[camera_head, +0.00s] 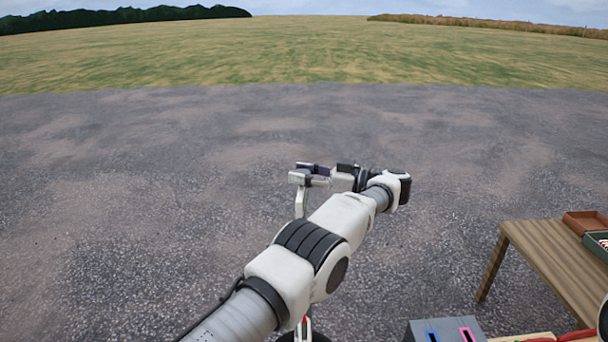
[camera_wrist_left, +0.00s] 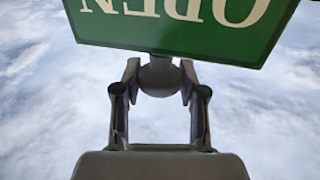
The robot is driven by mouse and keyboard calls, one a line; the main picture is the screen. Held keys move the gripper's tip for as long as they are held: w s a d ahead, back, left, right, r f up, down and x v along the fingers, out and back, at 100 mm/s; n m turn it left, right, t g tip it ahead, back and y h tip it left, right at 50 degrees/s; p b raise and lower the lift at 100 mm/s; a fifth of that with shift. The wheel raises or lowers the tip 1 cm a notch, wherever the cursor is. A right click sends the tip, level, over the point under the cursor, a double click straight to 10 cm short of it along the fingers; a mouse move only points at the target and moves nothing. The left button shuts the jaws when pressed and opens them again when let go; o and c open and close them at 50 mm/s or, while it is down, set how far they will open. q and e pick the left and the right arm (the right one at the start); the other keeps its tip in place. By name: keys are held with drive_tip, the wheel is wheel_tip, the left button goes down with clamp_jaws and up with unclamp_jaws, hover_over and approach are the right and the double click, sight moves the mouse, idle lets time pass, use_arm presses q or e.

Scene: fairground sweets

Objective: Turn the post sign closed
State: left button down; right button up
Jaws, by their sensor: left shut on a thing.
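A grey rounded knob (camera_wrist_left: 160,78) sits at the board's edge. My left gripper (camera_wrist_left: 160,72) has its two fingers on either side of this knob, shut on it. In the head view my left gripper (camera_head: 306,174) is seen at the end of my arm, over a pale upright piece (camera_head: 301,203) that looks like part of the post. The sign's lettering cannot be read there. My right gripper does not show.
A wooden table (camera_head: 540,255) with a brown tray (camera_head: 585,222) and a green-edged tray (camera_head: 597,240) stands at the right. A grey box (camera_head: 425,331) with blue and pink parts is at the bottom right. The gravel ahead is clear.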

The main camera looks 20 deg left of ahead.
use_arm(q)
drive_tip(key=shift+a+r, duration=0.1)
drive_tip(key=shift+r, duration=0.1)
drive_tip(key=c, duration=0.9)
unclamp_jaws()
drive_tip(key=shift+o, duration=1.4)
drive_tip(key=shift+a+f, duration=0.1)
drive_tip(key=shift+a, duration=0.05)
